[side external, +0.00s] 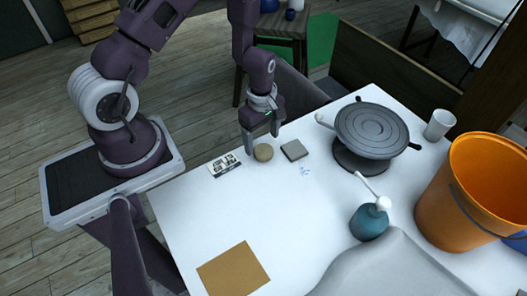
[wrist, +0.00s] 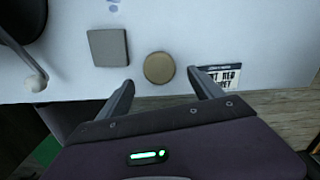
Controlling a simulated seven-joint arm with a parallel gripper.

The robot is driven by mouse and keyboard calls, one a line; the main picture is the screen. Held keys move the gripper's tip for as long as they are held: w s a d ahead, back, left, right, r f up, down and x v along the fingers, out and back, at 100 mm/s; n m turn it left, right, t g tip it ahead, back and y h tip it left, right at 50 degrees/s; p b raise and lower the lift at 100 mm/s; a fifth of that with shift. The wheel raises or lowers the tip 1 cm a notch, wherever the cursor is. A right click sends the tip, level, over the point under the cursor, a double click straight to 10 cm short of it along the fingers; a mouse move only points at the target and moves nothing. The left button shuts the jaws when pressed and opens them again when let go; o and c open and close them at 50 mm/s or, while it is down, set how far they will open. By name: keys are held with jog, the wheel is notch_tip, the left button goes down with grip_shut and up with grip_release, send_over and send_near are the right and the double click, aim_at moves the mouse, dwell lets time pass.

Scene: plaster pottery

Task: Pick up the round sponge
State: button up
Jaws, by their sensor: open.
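The round sponge (side external: 264,152) is a small tan disc lying on the white table in the side view. In the wrist view the round sponge (wrist: 159,67) lies just beyond the fingertips, roughly midway between them. My gripper (side external: 264,143) is open and points down at the table, close to the sponge. In the wrist view my gripper (wrist: 160,77) has its two dark fingers spread wide with nothing between them. Whether the fingertips are level with the sponge cannot be told.
A grey square block (side external: 294,150) lies right of the sponge, and a printed card (side external: 224,165) lies left. A turntable (side external: 371,131), white cup (side external: 439,125), orange bucket (side external: 470,190) and teal pot (side external: 369,223) stand further right. A brown sheet (side external: 233,270) lies in front.

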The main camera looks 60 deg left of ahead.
aim_at(262, 149)
notch_tip(262, 149, down, 4)
jog(key=shift+r, duration=0.15)
jog(key=c, duration=1.6)
jog(key=shift+o, duration=0.2)
notch_tip(262, 149, up, 10)
